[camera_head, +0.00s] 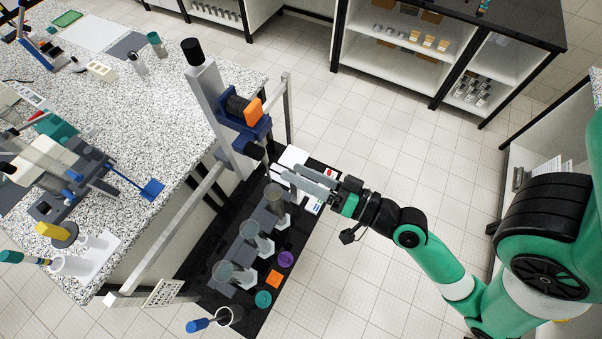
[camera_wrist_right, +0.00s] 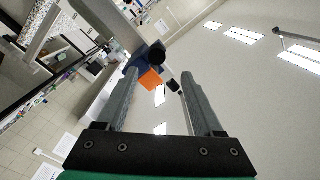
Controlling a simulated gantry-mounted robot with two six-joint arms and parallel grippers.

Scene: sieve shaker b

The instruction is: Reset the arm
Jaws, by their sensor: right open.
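My right arm, green and black, comes in from the right in the head view. Its gripper (camera_head: 291,178) is above the black shelf, close to the lower end of the tilted grey post of the stand (camera_head: 214,105). In the right wrist view the gripper (camera_wrist_right: 175,82) has its two grey fingers spread apart with nothing between them. Beyond the fingers are the stand's black knob (camera_wrist_right: 156,54) and orange block (camera_wrist_right: 151,79). My left gripper is not clearly seen in the head view.
Several clear cups (camera_head: 256,243) stand on the black shelf (camera_head: 262,312), beside purple (camera_head: 286,259), orange (camera_head: 274,279) and teal (camera_head: 263,299) pieces. A speckled counter (camera_head: 185,100) lies left. A cabinet (camera_head: 400,65) stands at the back. The tiled floor between is clear.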

